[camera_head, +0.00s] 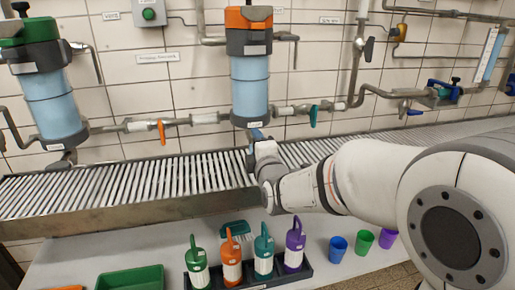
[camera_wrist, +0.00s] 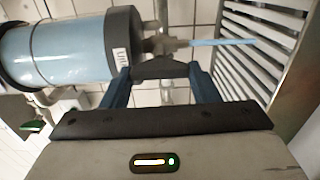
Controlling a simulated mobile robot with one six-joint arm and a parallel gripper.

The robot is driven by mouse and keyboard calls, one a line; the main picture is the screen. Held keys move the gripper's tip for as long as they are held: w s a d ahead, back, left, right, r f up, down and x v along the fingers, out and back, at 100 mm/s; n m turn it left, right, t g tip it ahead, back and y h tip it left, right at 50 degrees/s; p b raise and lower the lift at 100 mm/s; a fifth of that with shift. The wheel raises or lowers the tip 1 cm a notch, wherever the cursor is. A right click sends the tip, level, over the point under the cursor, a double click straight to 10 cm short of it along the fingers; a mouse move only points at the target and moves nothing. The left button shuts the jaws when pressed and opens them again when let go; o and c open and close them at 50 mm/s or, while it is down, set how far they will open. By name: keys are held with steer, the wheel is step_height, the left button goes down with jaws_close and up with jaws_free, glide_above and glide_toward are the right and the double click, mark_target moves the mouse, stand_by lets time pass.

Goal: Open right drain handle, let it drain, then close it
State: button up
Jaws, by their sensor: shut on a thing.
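The right filter has an orange top and a light blue cylinder (camera_head: 249,85), and hangs on the wall. It also shows on its side in the wrist view (camera_wrist: 65,50). Its drain outlet (camera_wrist: 165,44) is at its bottom end. A light blue stream (camera_wrist: 222,42) runs from the outlet toward the slatted grate. My gripper (camera_wrist: 160,85) is at the outlet, with its dark blue fingers on either side of the dark drain handle (camera_wrist: 162,68), shut on it. In the head view my gripper (camera_head: 258,136) is under the filter and mostly hides the drain.
A slatted grate trough (camera_head: 120,190) runs along the wall below the filters. A left filter with a green top (camera_head: 50,100) hangs beside it.

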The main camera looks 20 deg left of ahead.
stand_by(0.4)
steer(key=o, duration=1)
steer(key=shift+p+v, duration=0.55)
steer(key=shift+v, duration=3.35)
